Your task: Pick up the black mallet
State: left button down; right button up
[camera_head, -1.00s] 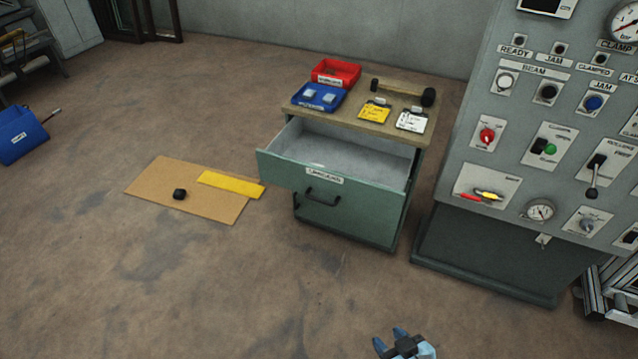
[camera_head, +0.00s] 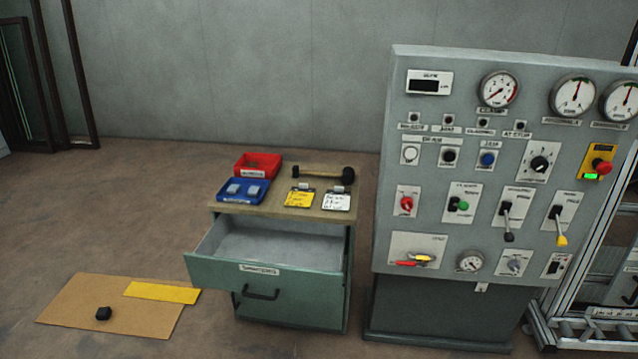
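The black mallet (camera_head: 323,173) lies on top of the green drawer cabinet (camera_head: 298,299), at the back right of its wooden top. Its wooden handle runs left to right. A black head is at the right end and a smaller dark piece is at the left end. Nothing is touching it from above. Neither of my grippers shows in the head view now.
The cabinet's top drawer (camera_head: 265,283) is pulled open and looks empty. A red bin (camera_head: 257,164), a blue bin (camera_head: 243,190) and two clipboards share the top. A grey control panel (camera_head: 385,235) stands close on the right. Cardboard (camera_head: 75,305) with a black block lies on the floor at left.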

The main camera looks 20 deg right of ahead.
aim_at(346, 175)
jog(key=i+j+u, duration=0.15)
jog(key=i+u, duration=0.65)
jog(key=i, duration=0.25)
jog(key=i+j+u, duration=0.1)
jog(key=i+u, duration=0.3)
jog(key=i, duration=0.3)
jog(key=i+l+u, duration=0.1)
jog(key=i+u, duration=0.3)
jog(key=i, duration=0.25)
jog(key=i+l+z, duration=0.1)
jog(key=i+z, duration=0.65)
jog(key=i+j+z, duration=0.35)
jog(key=i, duration=0.15)
jog(key=i+l+z, duration=0.15)
jog(key=i+z, duration=0.55)
jog(key=i, duration=0.15)
jog(key=i+j+z, duration=0.15)
jog(key=i+z, duration=0.6)
jog(key=i+j+z, duration=0.15)
jog(key=i+z, duration=0.25)
jog(key=i+j+z, duration=0.25)
jog(key=z, duration=0.2)
jog(key=i+j+z, duration=0.6)
jog(key=j+z, duration=0.15)
jog(key=i+j+z, duration=0.1)
jog(key=j, duration=0.2)
jog(key=i+j+z, duration=0.1)
jog(key=j, duration=0.2)
